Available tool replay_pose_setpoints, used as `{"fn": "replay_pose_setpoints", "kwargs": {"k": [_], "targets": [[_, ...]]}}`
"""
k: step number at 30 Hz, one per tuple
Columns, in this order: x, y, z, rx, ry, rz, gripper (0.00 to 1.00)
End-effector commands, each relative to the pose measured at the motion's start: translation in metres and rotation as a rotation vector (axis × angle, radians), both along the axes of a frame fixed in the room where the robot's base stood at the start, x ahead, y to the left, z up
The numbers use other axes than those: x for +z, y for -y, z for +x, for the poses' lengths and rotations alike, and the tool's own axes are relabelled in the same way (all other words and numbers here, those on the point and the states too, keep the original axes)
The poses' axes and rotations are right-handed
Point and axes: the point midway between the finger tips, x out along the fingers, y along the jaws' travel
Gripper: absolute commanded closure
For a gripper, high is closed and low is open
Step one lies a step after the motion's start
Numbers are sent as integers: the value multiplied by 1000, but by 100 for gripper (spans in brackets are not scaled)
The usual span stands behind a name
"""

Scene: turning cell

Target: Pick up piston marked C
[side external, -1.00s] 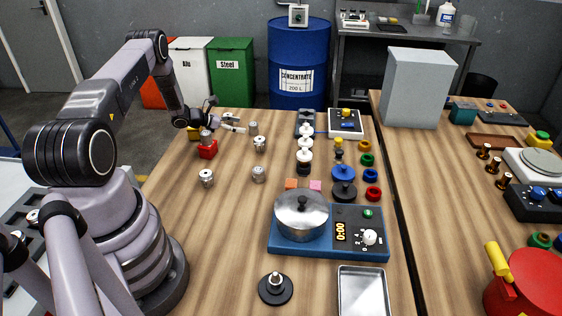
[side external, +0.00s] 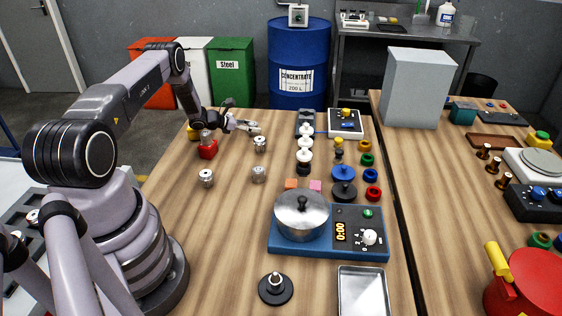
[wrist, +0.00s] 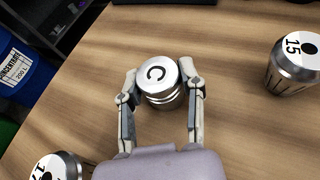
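The piston marked C (wrist: 158,80) is a silver cylinder standing upright on the wooden table, its black C readable on top in the wrist view. My gripper (wrist: 158,72) has one finger on each side of it, with the fingertips close to its walls. The fingers look spread, and I see no firm grip; whether either finger touches the piston is hard to tell.
A piston marked 15 (wrist: 294,62) stands to the right in the wrist view, and another piston (wrist: 58,168) at lower left.

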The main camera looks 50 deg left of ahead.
Motion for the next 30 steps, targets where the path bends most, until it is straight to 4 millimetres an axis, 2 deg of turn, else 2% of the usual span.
{"fn": "replay_pose_setpoints", "kwargs": {"k": [1,6,8,16,20,25,30], "targets": [[0,0,0,0,0,0,73],[0,0,0,0,0,0,95],[0,0,0,0,0,0,100],[2,0,0,0,1,1,100],[10,-1,1,-1,2,1,100],[37,1,-2,0,2,0,100],[73,17,-28,0,1,-1,100]]}}
